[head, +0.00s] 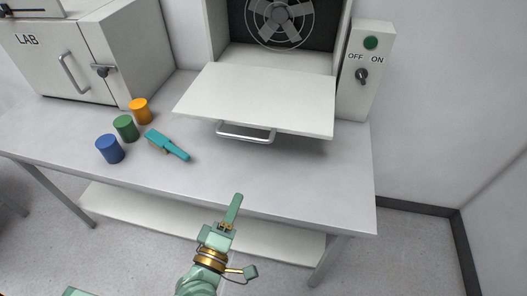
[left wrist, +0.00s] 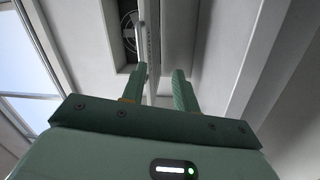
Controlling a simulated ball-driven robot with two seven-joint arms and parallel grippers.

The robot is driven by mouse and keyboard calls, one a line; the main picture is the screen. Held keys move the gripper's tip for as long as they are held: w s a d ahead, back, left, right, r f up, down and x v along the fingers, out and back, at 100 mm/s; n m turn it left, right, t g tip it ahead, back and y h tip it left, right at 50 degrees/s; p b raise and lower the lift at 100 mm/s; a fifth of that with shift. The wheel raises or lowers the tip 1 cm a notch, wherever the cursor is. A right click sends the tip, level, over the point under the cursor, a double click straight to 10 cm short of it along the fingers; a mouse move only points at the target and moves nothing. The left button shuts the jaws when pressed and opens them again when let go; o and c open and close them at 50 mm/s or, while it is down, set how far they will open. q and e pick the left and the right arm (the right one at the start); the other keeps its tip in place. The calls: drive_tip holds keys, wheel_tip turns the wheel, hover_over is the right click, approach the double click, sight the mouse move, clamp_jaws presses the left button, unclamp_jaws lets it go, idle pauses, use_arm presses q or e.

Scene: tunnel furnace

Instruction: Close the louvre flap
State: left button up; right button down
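The louvre flap (head: 260,97) is a white panel in the head view. It hangs open, sticking out from the furnace housing (head: 345,22) above the bench. A metal bar handle (head: 246,133) is on its front edge. A fan (head: 280,18) shows in the dark opening behind it and also in the left wrist view (left wrist: 128,24). My left gripper (head: 238,199) is in front of the bench's front edge, below the handle in the picture and apart from it. In the left wrist view its fingers (left wrist: 160,74) are apart with nothing between them. My right gripper is not seen.
A LAB cabinet (head: 100,60) is at left, a switch box (head: 369,70) at right. The bench's front middle is clear.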

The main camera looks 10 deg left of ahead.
sight(244, 136)
use_arm(q)
drive_tip(key=w+r+n, duration=0.1)
drive_tip(key=w+r, duration=0.1)
drive_tip(key=w, duration=0.3)
drive_tip(key=w+r+n+y, duration=0.1)
drive_tip(key=w+r, duration=0.1)
drive_tip(key=w, duration=0.3)
drive_tip(key=w+a+r+n+t, duration=0.1)
drive_tip(key=w+r+n, duration=0.1)
drive_tip(key=w, duration=0.4)
drive_tip(key=shift+w+r+y, duration=0.1)
drive_tip(key=shift+r+y, duration=0.05)
drive_tip(key=shift+y, duration=0.25)
clamp_jaws()
